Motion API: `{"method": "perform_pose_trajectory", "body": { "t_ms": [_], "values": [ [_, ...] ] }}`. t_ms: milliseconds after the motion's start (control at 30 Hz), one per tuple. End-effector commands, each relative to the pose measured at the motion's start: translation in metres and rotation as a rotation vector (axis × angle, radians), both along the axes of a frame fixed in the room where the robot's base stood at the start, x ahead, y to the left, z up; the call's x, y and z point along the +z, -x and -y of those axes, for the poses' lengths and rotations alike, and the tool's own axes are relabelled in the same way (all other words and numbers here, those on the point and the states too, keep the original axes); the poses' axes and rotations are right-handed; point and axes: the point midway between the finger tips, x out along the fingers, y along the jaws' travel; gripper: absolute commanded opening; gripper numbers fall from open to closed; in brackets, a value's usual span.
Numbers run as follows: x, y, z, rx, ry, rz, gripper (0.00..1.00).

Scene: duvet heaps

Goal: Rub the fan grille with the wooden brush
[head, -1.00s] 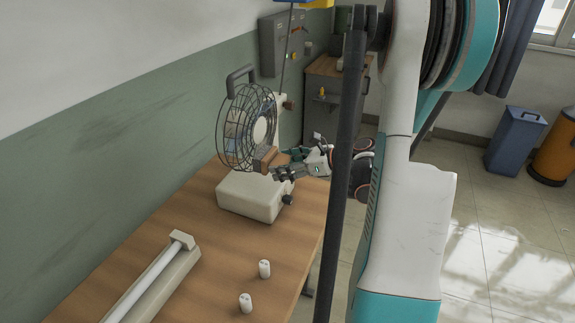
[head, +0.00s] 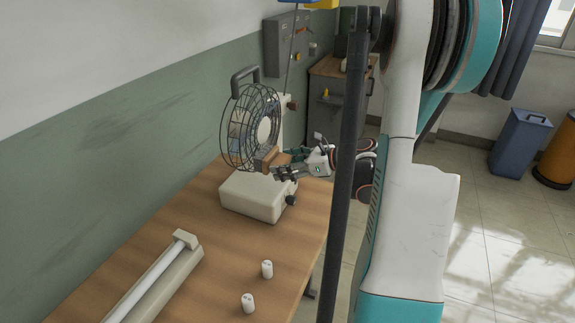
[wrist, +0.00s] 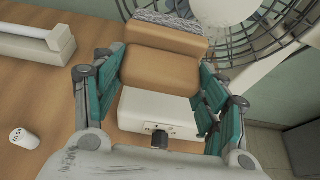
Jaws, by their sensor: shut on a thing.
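The desk fan (head: 250,127) stands on a pale box-shaped base (head: 254,196) on the wooden table, with a dark wire grille (head: 234,140) around it. The wooden brush (head: 267,158) is at the lower right front of the grille. My gripper (head: 284,165) is shut on the brush. In the wrist view the brush (wrist: 162,72) sits between the teal fingers, its grey bristles (wrist: 165,18) turned to the grille (wrist: 262,45). The bristles appear at or against the wires; exact contact is hard to tell.
A white tube lamp fixture (head: 160,275) lies on the table (head: 222,262) at the front left. Two small white cylinders (head: 267,269) stand near the right edge. A green and white wall is behind the table. A blue bin (head: 518,142) and an orange bin (head: 557,155) stand at far right.

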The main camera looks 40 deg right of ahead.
Motion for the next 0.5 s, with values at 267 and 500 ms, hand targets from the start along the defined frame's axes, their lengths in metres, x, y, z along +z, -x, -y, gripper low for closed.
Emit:
{"method": "perform_pose_trajectory", "body": {
  "t_ms": [267,500],
  "values": [
    [0.0000,-0.0048,-0.0020,0.000,0.000,0.000,0.47],
    [0.0001,-0.0090,-0.0038,0.000,0.000,0.000,0.47]
  ]
}}
